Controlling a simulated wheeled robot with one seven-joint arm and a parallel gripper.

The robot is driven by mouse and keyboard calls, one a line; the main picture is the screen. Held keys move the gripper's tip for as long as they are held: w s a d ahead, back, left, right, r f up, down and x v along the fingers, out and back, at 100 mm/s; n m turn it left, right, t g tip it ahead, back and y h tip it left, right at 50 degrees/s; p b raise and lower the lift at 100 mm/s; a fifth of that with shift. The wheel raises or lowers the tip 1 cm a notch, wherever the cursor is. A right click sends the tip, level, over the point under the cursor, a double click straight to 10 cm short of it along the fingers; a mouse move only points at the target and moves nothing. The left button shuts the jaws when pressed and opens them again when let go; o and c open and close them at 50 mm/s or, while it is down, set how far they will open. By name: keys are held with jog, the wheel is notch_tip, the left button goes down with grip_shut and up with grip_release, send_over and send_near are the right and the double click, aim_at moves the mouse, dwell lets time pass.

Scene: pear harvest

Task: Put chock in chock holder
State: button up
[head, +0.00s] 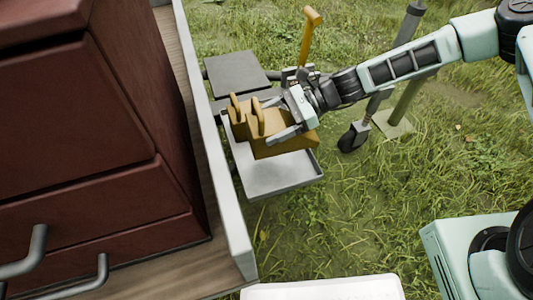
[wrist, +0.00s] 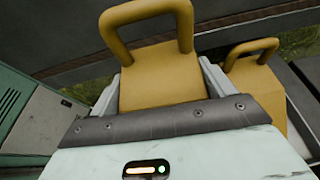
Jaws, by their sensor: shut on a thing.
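A yellow wedge chock with a loop handle (head: 285,146) is between the fingers of my gripper (head: 277,120). My gripper is shut on it; in the wrist view its fingers (wrist: 160,84) flank the chock body (wrist: 160,70). A second yellow chock (head: 236,122) sits close beside it on the left, and it also shows at the right of the wrist view (wrist: 257,72). The chock holder, a grey metal tray (head: 275,182) at the wagon's side, lies under the held chock. I cannot tell whether the held chock touches the tray.
The wagon's pale side rail (head: 222,160) runs close to the left of the tray, with dark red crates (head: 95,120) on its bed. A grey plate (head: 236,74), a yellow lever (head: 309,32) and a wheeled support leg (head: 355,136) stand behind. Grass is open at the right.

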jog(key=shift+s+a+f+g, duration=0.15)
jog(key=shift+a, duration=0.25)
jog(key=shift+s+a+f+g, duration=0.1)
jog(key=shift+s+a+g, duration=0.05)
jog(key=shift+a, duration=0.2)
jog(key=shift+s+a+f+n+b, duration=0.15)
jog(key=shift+a+f+n+b, duration=0.1)
jog(key=shift+n+b, duration=0.1)
notch_tip(320, 180, down, 9)
jog(key=shift+f+b, duration=0.15)
jog(key=shift+b, duration=0.75)
